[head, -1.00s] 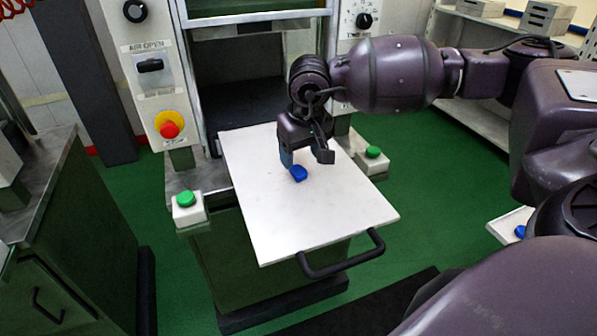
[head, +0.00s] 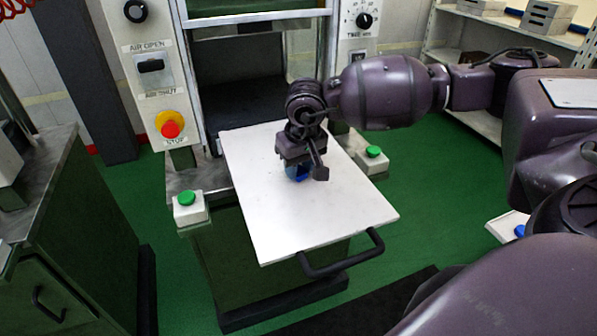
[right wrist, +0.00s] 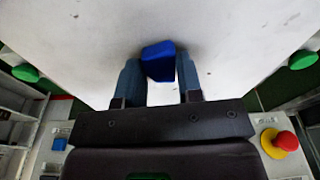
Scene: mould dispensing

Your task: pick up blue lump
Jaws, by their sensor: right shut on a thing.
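The blue lump (head: 301,175) is on the white board of the pulled-out tray (head: 325,220), mostly hidden under my right gripper (head: 298,170) in the head view. In the right wrist view the lump (right wrist: 158,58) sits between the tips of the two blue-grey fingers of my right gripper (right wrist: 160,68). The gripper is shut on it, low over the board. I cannot tell whether the lump still touches the board. My left gripper is not in view.
A black handle (head: 340,262) runs along the tray's front edge. Green buttons (head: 187,198) (head: 373,152) stand on either side. A red stop button (head: 170,129) is on the left panel. The board around the lump is clear.

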